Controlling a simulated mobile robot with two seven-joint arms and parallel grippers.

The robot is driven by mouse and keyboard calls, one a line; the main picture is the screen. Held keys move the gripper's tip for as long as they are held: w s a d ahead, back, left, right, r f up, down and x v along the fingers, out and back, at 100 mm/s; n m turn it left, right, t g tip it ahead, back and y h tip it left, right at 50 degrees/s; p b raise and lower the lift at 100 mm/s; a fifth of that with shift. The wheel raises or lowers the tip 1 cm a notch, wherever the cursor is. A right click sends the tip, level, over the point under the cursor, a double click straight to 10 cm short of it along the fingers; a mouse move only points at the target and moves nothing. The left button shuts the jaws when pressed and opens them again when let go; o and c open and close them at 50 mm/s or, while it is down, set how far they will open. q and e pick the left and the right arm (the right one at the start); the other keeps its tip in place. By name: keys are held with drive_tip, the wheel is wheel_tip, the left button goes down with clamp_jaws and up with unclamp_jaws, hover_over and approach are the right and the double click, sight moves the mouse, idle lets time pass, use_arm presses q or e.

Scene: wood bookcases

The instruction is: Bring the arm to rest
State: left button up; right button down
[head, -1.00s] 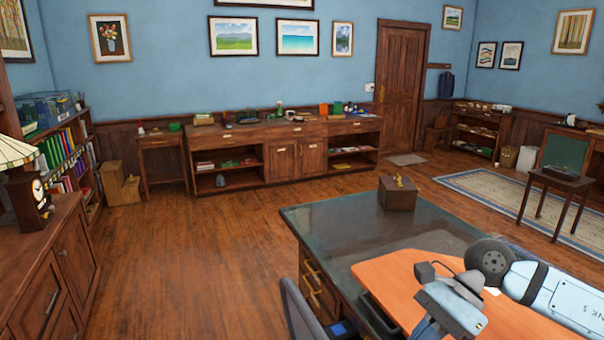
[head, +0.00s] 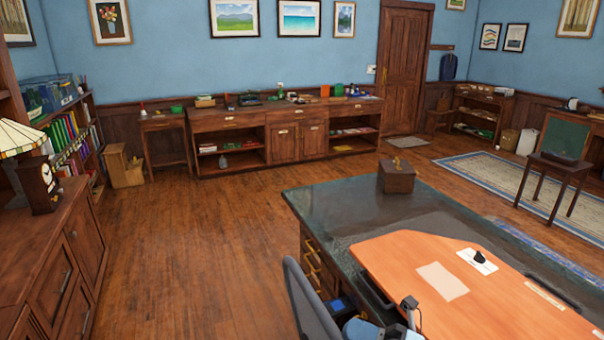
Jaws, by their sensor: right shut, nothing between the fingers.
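My right gripper (head: 385,330) shows only in part at the bottom edge of the head view, low beside the near left side of the orange desk mat (head: 395,248). It is shut and holds nothing. The picture edge cuts off its fingertips and the rest of the arm. My left gripper is out of view.
The dark-topped desk (head: 330,210) carries the mat, with a sheet of paper (head: 442,281), a small black object on a white card (head: 478,258) and a wooden box (head: 396,176). A grey chair back (head: 308,302) stands close left of my gripper. Open wood floor (head: 200,240) lies left of the desk.

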drive_tip(key=s+d+f+m+t+h+p, duration=0.1)
drive_tip(key=d+f+m+t+h, duration=0.35)
drive_tip(key=m, duration=0.75)
drive_tip(key=s+d+f+m+t+h+p, duration=0.15)
drive_tip(key=f+m+t+h, duration=0.35)
drive_tip(key=f+m+h, duration=0.55)
drive_tip(key=s+d+f+m+g+h, duration=0.3)
drive_tip(key=s+d+f+m+g, duration=0.1)
drive_tip(key=s+f+m, duration=0.7)
drive_tip(key=shift+s+d+f+g+p, duration=0.25)
drive_tip(key=shift+s+d+g+p, duration=0.15)
drive_tip(key=shift+g, duration=0.25)
